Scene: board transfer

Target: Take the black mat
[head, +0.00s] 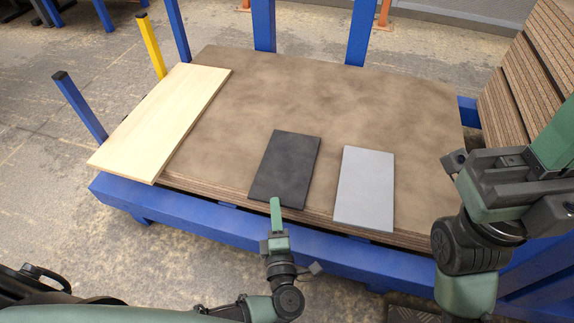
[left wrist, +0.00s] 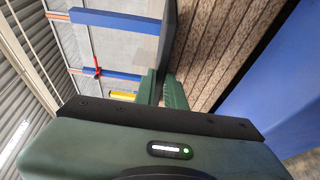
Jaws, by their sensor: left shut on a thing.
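The black mat (head: 286,165) lies flat on the brown board stack (head: 340,95), near its front edge. My left gripper (head: 275,203) reaches in from the front and is shut on the mat's near edge. In the left wrist view my left gripper's two green fingers (left wrist: 163,82) close on the mat's dark edge (left wrist: 167,40), beside the layered board side. My right gripper is part of the dark and green arm (head: 500,175) at the right, away from the mat. Its fingertips cannot be made out.
A light grey mat (head: 365,188) lies just right of the black one, with a narrow gap. A pale wooden board (head: 165,115) lies at the left. Blue posts (head: 263,25) and a yellow post (head: 152,45) surround the stack. More stacked boards (head: 530,65) stand at the right.

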